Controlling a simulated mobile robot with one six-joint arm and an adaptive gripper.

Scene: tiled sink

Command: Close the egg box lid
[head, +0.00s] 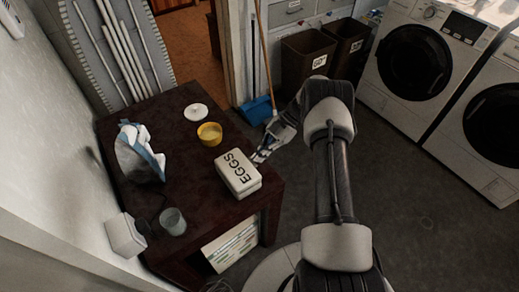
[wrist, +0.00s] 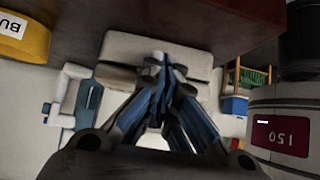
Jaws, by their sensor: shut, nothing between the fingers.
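The white egg box (head: 237,176), marked EGGS on top, sits near the right front edge of the dark table. Its lid lies flat on top and looks closed, with a seam along the side. In the wrist view the pale egg box (wrist: 190,57) is behind the fingertips. My gripper (head: 259,157) is at the right side of the box, close to its upper right corner. In the wrist view my gripper (wrist: 161,66) has its blue-grey fingers together, with nothing between them. I cannot tell whether the tips touch the box.
The dark table (head: 185,240) also bears a yellow bowl (head: 209,138), a white round lid (head: 196,111), a glass (head: 173,221) and a blue-white item (head: 140,155). The yellow bowl also shows in the wrist view (wrist: 25,42). Bins (head: 307,55) and washing machines (head: 413,62) stand beyond open floor.

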